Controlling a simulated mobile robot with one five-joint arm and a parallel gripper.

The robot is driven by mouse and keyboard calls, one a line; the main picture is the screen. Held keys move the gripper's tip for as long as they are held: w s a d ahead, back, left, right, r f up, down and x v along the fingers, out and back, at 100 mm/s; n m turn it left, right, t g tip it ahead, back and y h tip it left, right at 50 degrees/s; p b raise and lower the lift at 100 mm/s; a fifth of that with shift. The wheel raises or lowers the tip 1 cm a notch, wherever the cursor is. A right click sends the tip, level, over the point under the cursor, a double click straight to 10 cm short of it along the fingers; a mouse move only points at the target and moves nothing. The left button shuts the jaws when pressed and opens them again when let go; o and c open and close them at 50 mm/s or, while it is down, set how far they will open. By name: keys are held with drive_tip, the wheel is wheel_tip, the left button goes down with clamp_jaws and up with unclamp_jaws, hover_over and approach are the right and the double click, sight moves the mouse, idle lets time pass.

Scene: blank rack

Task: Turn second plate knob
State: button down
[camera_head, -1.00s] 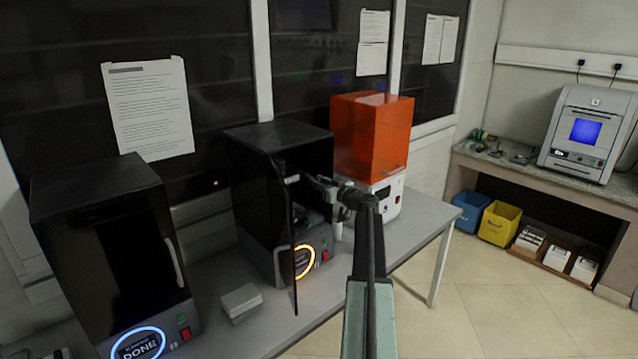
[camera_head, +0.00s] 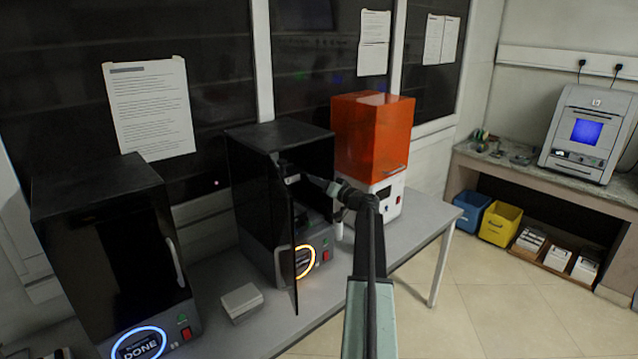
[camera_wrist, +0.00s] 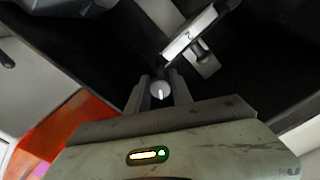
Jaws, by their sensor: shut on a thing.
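The middle black machine (camera_head: 250,215) stands on the bench with its dark door (camera_head: 284,235) swung open. My arm reaches in past the door from the right. In the wrist view, my gripper (camera_wrist: 160,91) is shut on a small round grey-white knob (camera_wrist: 159,88) with a pale line across its face. One finger is on each side of the knob. A light metal bracket (camera_wrist: 186,38) with a dark knob is just beyond the fingertips, up and to the right. In the head view, the door and my arm hide most of the machine's inside.
Another black machine (camera_head: 105,240) with a DONE display is at the left. An orange-topped machine (camera_head: 370,135) stands close on the right. A pale box (camera_head: 242,301) lies on the bench (camera_head: 215,335) in front.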

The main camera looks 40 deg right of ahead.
drive_tip(key=m, duration=1.3)
drive_tip(key=shift+m, duration=0.3)
drive_tip(key=m, duration=1.3)
drive_tip(key=shift+m, duration=0.3)
drive_tip(key=c, duration=1.1)
unclamp_jaws()
drive_tip(key=shift+c, duration=0.2)
drive_tip(key=shift+r, duration=0.1)
drive_tip(key=shift+s, duration=0.1)
